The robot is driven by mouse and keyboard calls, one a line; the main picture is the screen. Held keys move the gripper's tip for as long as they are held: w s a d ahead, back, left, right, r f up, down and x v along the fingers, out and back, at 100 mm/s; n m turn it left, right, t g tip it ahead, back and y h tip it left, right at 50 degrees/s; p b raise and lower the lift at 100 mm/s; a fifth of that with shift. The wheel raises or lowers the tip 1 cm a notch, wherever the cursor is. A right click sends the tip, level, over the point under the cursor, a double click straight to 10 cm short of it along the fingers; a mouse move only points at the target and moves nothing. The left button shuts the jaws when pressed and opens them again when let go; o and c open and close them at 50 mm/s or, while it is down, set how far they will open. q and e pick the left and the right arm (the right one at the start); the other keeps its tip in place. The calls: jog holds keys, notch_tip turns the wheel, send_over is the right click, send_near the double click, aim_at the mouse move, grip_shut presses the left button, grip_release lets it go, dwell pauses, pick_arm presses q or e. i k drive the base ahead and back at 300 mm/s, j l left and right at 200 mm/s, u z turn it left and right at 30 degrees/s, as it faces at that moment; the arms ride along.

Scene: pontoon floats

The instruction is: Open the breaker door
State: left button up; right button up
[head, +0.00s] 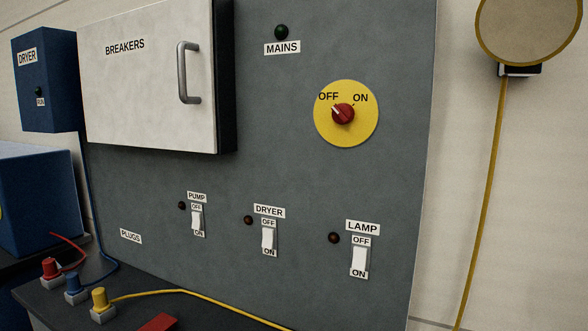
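The breaker door (145,85) is a pale panel labelled BREAKERS at the upper left of the grey board. It looks shut against its dark box (227,80). Its grey bar handle (183,72) stands upright near the door's right edge. Nothing touches the handle. Neither of my grippers shows in the head view.
The grey board (290,180) carries a yellow mains dial (347,130) with a red knob and white PUMP (197,222), DRYER (268,240) and LAMP (359,261) switches. Red (50,268), blue (73,284) and yellow (99,299) plugs stand below. A blue DRYER box (50,100) is left.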

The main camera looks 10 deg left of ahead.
aim_at(147, 78)
jog(key=u, duration=1.3)
